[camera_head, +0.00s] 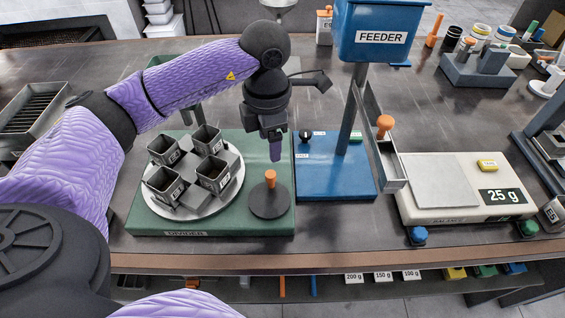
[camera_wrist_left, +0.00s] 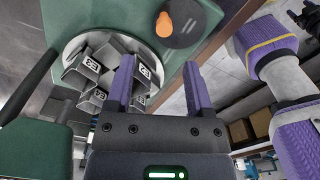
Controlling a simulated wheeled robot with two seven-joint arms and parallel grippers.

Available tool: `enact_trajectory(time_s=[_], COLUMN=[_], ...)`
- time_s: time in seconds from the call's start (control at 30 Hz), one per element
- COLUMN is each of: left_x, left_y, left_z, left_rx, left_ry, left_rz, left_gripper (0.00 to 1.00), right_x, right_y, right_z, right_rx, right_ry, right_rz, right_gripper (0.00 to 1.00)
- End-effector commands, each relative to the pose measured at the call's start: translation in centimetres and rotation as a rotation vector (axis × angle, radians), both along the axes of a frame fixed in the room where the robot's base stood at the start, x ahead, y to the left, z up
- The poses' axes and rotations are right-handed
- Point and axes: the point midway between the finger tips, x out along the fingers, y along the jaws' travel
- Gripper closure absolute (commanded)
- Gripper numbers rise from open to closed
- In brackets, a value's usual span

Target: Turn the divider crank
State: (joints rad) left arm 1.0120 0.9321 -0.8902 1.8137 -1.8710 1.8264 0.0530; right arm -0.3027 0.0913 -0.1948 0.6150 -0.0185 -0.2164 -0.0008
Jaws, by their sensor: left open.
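The divider has a green base (camera_head: 140,222) with a round plate carrying several dark square cups (camera_head: 214,175). At its right side the crank is a black disc (camera_head: 268,204) with an upright orange knob (camera_head: 270,179). My left gripper (camera_head: 276,155) points down just above and slightly behind the knob, apart from it. In the left wrist view the left gripper (camera_wrist_left: 160,68) is open with nothing between its fingers. There the orange knob (camera_wrist_left: 164,25) and black disc (camera_wrist_left: 182,30) lie beyond the fingertips. My right gripper is not in view.
The blue feeder (camera_head: 381,38) stands on a blue base (camera_head: 338,188) right of the divider, with a chute (camera_head: 378,150) alongside. A white balance (camera_head: 470,213) reading 25 g is further right. A metal tray (camera_head: 32,115) is at left. The table's front edge (camera_head: 340,262) runs close to the divider.

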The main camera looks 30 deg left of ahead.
Motion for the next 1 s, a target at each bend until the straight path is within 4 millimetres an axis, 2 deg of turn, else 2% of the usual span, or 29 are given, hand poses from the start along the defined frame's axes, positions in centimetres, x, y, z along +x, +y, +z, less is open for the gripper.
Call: enact_trajectory(time_s=[0.1, 0.3, 0.43, 0.67, 0.77, 1.0], left_x=[0.0, 0.1, 0.1, 0.1, 0.1, 0.1], left_y=[-0.1, -0.1, -0.1, -0.2, -0.2, -0.2], left_z=[-3.0, -7.1, -8.2, -8.3, -8.3, -8.3], left_rx=[-0.002, -0.005, -0.005, -0.006, -0.006, -0.006], left_ry=[0.007, 0.004, 0.002, 0.000, 0.000, 0.000], left_rz=[0.000, -0.001, -0.003, -0.003, -0.003, -0.003], left_gripper=[0.33, 0.33, 0.33, 0.33, 0.50, 1.00], right_x=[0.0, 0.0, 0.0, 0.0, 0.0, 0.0], right_y=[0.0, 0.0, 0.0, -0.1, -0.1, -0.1], right_z=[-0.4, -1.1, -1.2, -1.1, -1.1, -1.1], right_rx=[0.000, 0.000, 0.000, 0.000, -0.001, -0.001], right_ry=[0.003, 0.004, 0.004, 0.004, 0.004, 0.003], right_rz=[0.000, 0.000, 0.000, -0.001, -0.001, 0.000], right_gripper=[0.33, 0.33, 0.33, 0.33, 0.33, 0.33])
